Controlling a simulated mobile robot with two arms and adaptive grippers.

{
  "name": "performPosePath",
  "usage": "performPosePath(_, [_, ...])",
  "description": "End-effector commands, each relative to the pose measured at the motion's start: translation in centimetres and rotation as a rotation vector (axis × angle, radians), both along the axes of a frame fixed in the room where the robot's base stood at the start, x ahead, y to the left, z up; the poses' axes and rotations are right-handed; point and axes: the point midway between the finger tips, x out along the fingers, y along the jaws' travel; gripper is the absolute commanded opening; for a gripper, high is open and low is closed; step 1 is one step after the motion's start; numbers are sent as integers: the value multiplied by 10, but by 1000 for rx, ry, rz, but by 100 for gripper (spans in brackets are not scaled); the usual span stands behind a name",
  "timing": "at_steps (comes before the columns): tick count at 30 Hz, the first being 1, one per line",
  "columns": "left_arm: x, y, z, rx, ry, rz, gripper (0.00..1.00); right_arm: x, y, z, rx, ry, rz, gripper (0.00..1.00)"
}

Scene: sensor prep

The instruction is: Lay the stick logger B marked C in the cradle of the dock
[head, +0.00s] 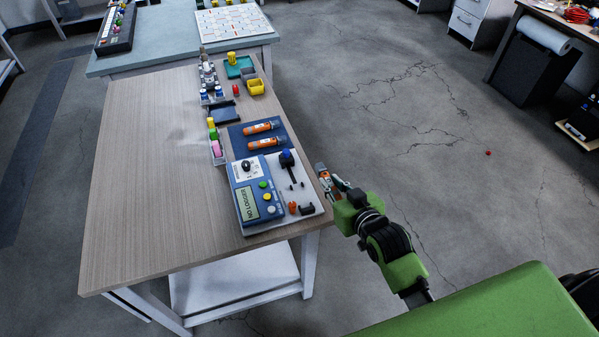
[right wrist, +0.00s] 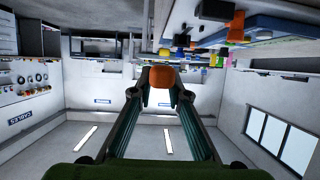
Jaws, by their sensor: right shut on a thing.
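My right gripper (head: 331,185) is just past the right edge of the wooden table, beside the grey board. It is shut on an orange-ended stick logger (head: 321,170); its orange end (right wrist: 161,77) shows between the fingers in the right wrist view. Its mark is not readable. Two more orange stick loggers, an upper (head: 262,127) and a lower one (head: 264,143), lie on a dark blue mat (head: 238,141). The blue dock (head: 242,193) has a display that seems to read "NO LOGGER". Its cradle is too small to make out. My left gripper is not in view.
A grey board (head: 308,183) beside the dock carries a black stand with a blue top (head: 287,158) and small orange and black parts. Bins, small bottles and coloured blocks line the table's far right side. The left half of the wooden table (head: 150,170) is clear.

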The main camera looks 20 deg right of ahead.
Motion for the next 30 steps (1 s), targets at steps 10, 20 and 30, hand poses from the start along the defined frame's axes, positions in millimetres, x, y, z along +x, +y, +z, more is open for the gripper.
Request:
performPosePath(10, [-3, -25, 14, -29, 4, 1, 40, 55, 67, -12, 0, -2, -34, 0])
performPosePath(20, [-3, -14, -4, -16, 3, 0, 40, 56, 68, -29, -3, -2, -33, 0])
performPosePath(30, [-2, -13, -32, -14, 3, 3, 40, 56, 68, -53, -2, -2, -33, 0])
